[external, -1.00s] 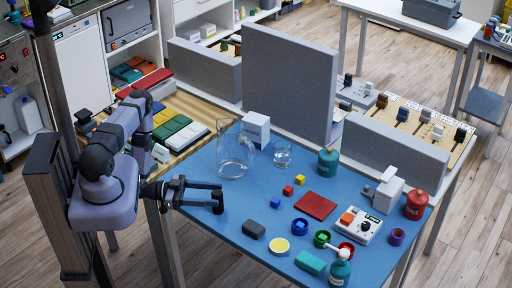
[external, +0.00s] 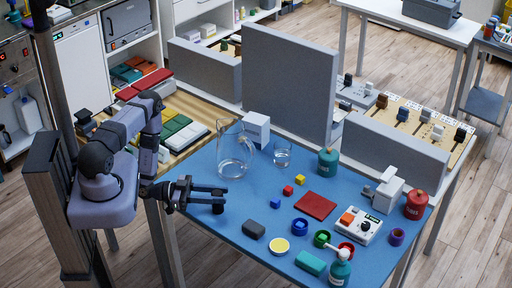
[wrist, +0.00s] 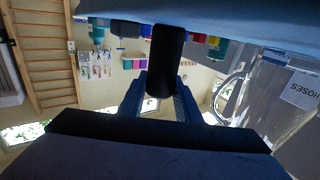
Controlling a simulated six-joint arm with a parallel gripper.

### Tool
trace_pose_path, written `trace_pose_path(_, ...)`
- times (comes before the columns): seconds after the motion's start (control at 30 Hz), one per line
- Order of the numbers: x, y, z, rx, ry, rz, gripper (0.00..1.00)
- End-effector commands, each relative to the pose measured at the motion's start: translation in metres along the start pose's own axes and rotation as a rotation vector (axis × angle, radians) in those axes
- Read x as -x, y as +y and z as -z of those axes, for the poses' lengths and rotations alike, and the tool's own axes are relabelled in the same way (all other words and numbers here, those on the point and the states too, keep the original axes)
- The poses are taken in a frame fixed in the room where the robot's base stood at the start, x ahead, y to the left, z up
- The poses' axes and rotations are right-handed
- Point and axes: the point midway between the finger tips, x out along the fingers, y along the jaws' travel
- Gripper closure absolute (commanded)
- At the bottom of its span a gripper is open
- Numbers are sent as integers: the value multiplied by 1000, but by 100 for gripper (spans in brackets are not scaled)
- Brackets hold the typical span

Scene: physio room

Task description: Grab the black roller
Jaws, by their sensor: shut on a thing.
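The black roller (wrist: 167,58) is a dark upright cylinder in the middle of the wrist view, which is upside down. My gripper (wrist: 160,98) has its two blue fingers on either side of the roller and is shut on it. In the external view, my gripper (external: 222,195) reaches in level over the near-left part of the blue table. The roller (external: 218,208) shows there as a small dark shape at the fingertips, partly hidden by the near finger. I cannot tell whether its end touches the table.
A glass jug (external: 232,165) stands just behind my gripper, with a tumbler (external: 282,155) to its right. A dark grey block (external: 254,229) lies to the front right, near a yellow-topped disc (external: 279,245). Several small cubes and bottles stand farther right. Grey partitions (external: 288,85) line the back.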

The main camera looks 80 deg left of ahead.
Motion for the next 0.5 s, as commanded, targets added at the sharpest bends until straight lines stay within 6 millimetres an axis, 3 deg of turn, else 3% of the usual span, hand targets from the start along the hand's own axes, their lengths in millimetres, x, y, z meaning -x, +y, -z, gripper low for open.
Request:
trace_pose_path(0.27, 0, 0, 9, -1, 1, 0, 94)
trace_pose_path(0.5, 0, 0, 36, -1, 1, 0, 94)
